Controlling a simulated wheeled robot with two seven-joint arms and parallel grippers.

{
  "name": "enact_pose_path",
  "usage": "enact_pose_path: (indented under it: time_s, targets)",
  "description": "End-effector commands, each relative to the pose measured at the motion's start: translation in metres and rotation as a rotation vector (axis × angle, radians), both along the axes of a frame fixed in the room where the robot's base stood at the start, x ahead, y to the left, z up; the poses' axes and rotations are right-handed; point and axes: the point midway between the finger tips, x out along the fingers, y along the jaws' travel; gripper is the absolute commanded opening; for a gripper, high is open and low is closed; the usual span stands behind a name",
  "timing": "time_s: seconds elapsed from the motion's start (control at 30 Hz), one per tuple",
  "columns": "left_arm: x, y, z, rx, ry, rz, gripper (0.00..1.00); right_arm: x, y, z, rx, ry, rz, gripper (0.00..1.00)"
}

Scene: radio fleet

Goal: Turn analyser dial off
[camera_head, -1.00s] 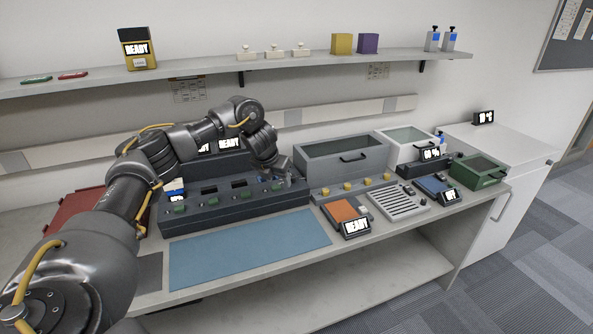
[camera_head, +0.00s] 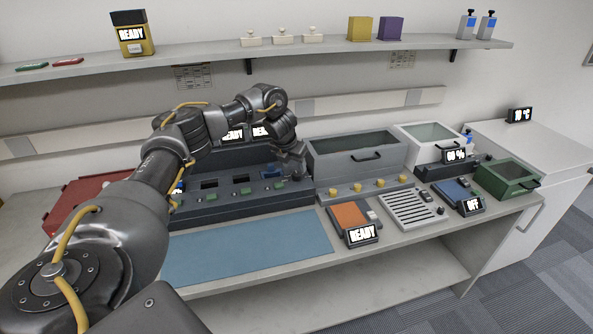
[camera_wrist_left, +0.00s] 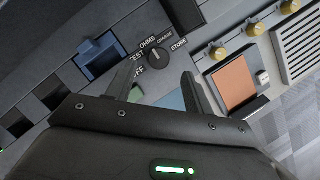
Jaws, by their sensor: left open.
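The analyser dial (camera_wrist_left: 159,57) is a round dark knob on the grey console, ringed by the labels TEST, OHMS, CHARGE and STORE and a partly covered label ending in FF. A pale mark on the knob seems to face the OHMS side, but it is small. My left gripper (camera_wrist_left: 160,70) is open, its fingers apart on either side below the dial in the wrist view, with nothing between them. In the head view my left gripper (camera_head: 293,174) is over the right end of the console (camera_head: 235,207) and hides the dial. My right gripper is out of view.
A blue slot piece (camera_wrist_left: 98,55) is left of the dial. Right of the console are an orange-pad device (camera_head: 350,215), a slatted unit (camera_head: 412,209) and a grey bin (camera_head: 355,168) with yellow knobs before it. A blue mat (camera_head: 245,248) lies clear in front.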

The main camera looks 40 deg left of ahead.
Motion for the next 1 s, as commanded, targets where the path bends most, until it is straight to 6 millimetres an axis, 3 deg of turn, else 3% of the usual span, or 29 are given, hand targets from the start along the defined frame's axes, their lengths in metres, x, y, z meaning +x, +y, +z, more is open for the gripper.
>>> enact_pose_path:
  time_s: [0.13, 0.3, 0.7, 1.0]
  targets:
    - [0.008, 0.003, -0.024, 0.0, 0.004, 0.004, 0.52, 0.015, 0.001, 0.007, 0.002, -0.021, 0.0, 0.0]
    - [0.015, 0.004, -0.042, -0.001, 0.003, 0.004, 0.52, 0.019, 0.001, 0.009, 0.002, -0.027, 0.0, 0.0]
    - [0.018, 0.005, -0.049, 0.0, 0.0, 0.002, 0.52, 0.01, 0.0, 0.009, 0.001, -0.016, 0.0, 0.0]
    - [0.018, 0.005, -0.048, -0.001, 0.0, 0.002, 0.13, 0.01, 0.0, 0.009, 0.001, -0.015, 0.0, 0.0]
